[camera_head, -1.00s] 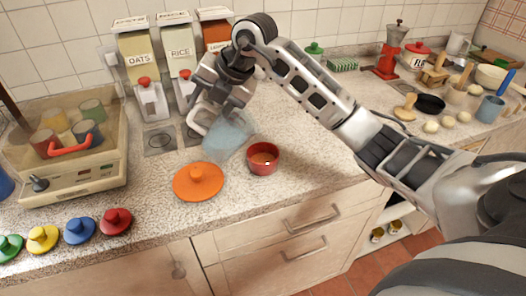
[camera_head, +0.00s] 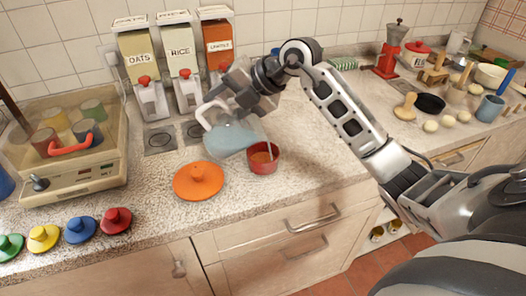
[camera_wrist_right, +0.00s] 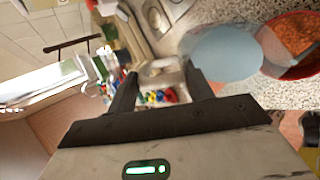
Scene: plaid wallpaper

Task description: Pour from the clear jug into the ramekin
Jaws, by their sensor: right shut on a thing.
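The clear jug (camera_head: 232,138), with a white handle and pale blue liquid, is held tilted with its mouth toward the red ramekin (camera_head: 263,167). My right gripper (camera_head: 218,104) is shut on the jug's handle, above and left of the ramekin. A thin pale streak shows at the jug's lip side, reaching into the ramekin. In the right wrist view the handle sits between the fingers (camera_wrist_right: 160,82), the blue liquid (camera_wrist_right: 225,52) shows beside them, and the ramekin (camera_wrist_right: 285,68) has orange-brown contents. My left gripper is not in view.
An orange lid (camera_head: 198,181) lies left of the ramekin. The OATS, RICE and third dispensers (camera_head: 181,60) stand behind. A beige machine (camera_head: 75,150) with cups is at left, several coloured lids (camera_head: 80,230) in front.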

